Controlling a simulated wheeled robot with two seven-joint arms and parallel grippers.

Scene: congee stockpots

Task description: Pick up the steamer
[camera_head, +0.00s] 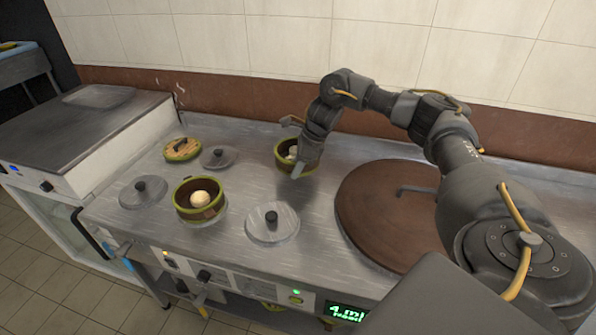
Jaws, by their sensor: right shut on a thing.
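A small round green-and-brown steamer (281,158) with pale food inside is at the back of the steel counter, partly hidden by my gripper. My right gripper (294,150) reaches it from the right and is shut on it, with a finger showing at its front right. I cannot tell whether the steamer is off the counter. A second open steamer (184,207) holding a pale bun (200,198) stands nearer the front. My left gripper is not in view.
A steamer lid (182,149) lies at the back left. Grey pot lids (143,191), (218,157) and (272,223) sit around the front steamer. A large brown round lid (385,215) is under my right arm. A tiled wall (290,45) stands behind.

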